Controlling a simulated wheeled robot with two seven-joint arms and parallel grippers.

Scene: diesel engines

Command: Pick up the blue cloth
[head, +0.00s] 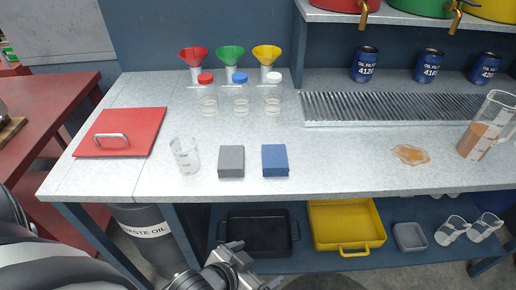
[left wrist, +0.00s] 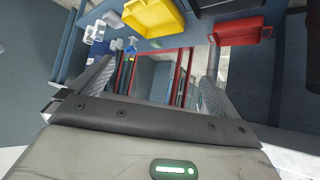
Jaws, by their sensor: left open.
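The blue cloth (head: 275,161) is a folded square lying flat on the light grey workbench (head: 330,175), near its front edge at the middle. My left gripper (head: 243,268) is low in the head view, in front of the bench and below its top, apart from the cloth. In the left wrist view its two fingers (left wrist: 152,88) are spread with nothing between them. The cloth is not seen in the left wrist view. My right gripper is in neither view.
A grey cloth (head: 231,161) lies just left of the blue one, with a clear beaker (head: 185,155) further left. Capped bottles (head: 241,100) stand behind. Bare bench lies to the right, before an oily spill (head: 411,154). Below is a shelf with a yellow tray (head: 345,226).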

